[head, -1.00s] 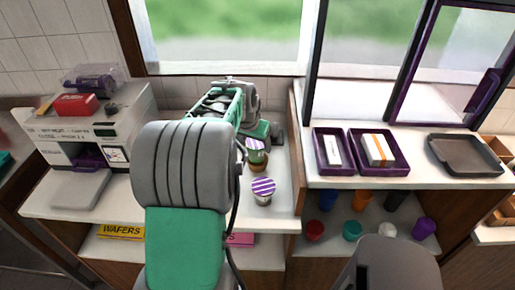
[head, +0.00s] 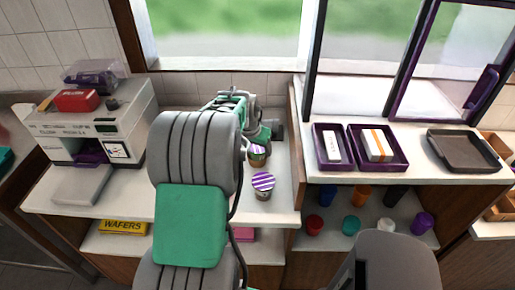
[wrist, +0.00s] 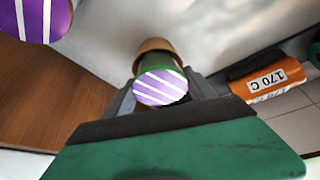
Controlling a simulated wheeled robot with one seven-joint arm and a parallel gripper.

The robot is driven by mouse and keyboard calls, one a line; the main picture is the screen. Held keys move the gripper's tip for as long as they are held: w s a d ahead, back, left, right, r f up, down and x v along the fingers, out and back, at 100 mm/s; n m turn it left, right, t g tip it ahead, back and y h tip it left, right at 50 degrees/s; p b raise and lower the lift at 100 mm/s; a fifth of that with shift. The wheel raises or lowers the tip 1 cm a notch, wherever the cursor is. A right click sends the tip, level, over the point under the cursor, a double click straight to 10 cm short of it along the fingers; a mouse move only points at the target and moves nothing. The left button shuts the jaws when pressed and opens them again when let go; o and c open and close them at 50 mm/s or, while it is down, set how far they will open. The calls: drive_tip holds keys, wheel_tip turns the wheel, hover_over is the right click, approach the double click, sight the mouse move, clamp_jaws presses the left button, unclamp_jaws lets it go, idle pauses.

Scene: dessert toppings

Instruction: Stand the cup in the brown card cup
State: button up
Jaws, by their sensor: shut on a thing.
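The cup (wrist: 160,88), green with a purple-and-white striped lid, is between the fingers of my gripper (wrist: 163,100), which is shut on it. It also shows in the head view (head: 257,150), beside my arm. The brown card cup (wrist: 155,45) shows as a rim just past the cup's far end in the wrist view. In the head view the card cup (head: 257,162) is directly under the cup, which looks upright with its lower part inside. How deep it sits is hidden.
Another cup with a striped lid (head: 263,183) stands nearer on the white counter (head: 283,200); its lid fills the wrist view's top left corner. An orange thing labelled 170 C (wrist: 258,82) lies to the right in the wrist view. Purple trays (head: 334,163) stand on the right counter.

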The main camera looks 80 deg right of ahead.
drive_tip(key=o, duration=1.2)
drive_tip(key=shift+a+f, duration=0.2)
drive_tip(key=shift+f, duration=0.25)
drive_tip(key=o, duration=0.3)
drive_tip(key=shift+a+f, duration=0.1)
drive_tip(key=shift+f, duration=0.05)
drive_tip(key=shift+o, duration=0.8)
drive_tip(key=shift+r+p, duration=0.25)
drive_tip(key=shift+p, duration=0.1)
drive_tip(key=s+d+b+v, duration=0.1)
drive_tip(key=b+v, duration=0.1)
drive_tip(key=v, duration=1.1)
drive_tip(key=w+a+n+t+y, duration=0.1)
drive_tip(key=w+a+n+t, duration=0.2)
drive_tip(key=w+a+n, duration=1.2)
drive_tip(key=w+a+f+n+y, duration=0.1)
drive_tip(key=w+a, duration=0.1)
drive_tip(key=a, duration=0.9)
drive_tip(key=w+a+f+n+t+y, duration=0.1)
drive_tip(key=w+a+n, duration=0.1)
drive_tip(key=a, duration=0.9)
drive_tip(key=w+a+f+n+y, duration=0.1)
drive_tip(key=w+a+f+n, duration=0.1)
drive_tip(key=a, duration=1)
drive_tip(key=shift+w+y, duration=0.3)
drive_tip(key=shift+w, duration=0.6)
